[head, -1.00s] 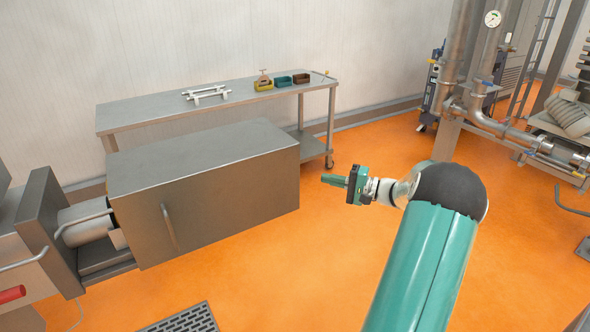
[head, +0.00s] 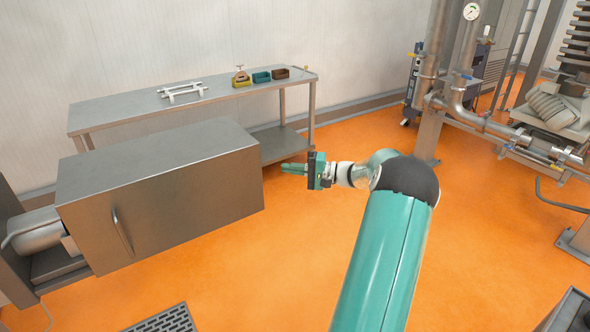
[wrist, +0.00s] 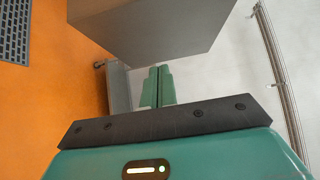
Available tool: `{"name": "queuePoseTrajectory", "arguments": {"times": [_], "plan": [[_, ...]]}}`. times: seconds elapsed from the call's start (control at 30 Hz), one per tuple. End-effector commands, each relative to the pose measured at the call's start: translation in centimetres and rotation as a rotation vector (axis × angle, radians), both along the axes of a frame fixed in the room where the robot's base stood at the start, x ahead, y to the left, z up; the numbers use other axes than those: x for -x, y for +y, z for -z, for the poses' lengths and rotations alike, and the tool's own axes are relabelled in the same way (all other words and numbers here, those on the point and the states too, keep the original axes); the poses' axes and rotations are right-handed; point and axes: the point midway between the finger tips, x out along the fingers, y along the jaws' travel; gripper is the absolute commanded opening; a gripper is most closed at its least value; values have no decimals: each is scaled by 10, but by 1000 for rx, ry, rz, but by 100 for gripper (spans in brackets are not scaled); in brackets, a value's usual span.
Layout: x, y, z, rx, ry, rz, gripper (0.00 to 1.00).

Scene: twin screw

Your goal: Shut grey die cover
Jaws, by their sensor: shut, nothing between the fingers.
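The grey die cover (head: 165,185) is a large box-shaped metal hood with a bar handle (head: 122,232) on its front side, at the left in the head view. A gap at its left end shows a rounded metal part (head: 35,232) inside. My gripper (head: 284,168) is shut and empty, just right of the cover's right end, with its fingers pointing left. In the head view a small gap of floor shows between the fingertips and the cover. In the wrist view the cover (wrist: 150,30) fills the top, beyond my shut green fingers (wrist: 157,86).
Pipes (head: 437,70) and machinery stand at the right. A floor grate (head: 165,320) lies in front. Orange floor right of the cover is open.

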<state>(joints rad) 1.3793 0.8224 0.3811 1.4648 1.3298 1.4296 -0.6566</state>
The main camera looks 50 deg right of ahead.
Motion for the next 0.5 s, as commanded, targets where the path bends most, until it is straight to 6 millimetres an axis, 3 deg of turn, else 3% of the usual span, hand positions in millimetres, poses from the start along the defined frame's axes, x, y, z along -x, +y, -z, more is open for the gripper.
{"name": "queuePoseTrajectory", "arguments": {"times": [0.3, 0.5], "plan": [[-55, 33, 0, 0, 0, -4, 0], [-61, 58, 0, 0, -1, -3, 0]]}}
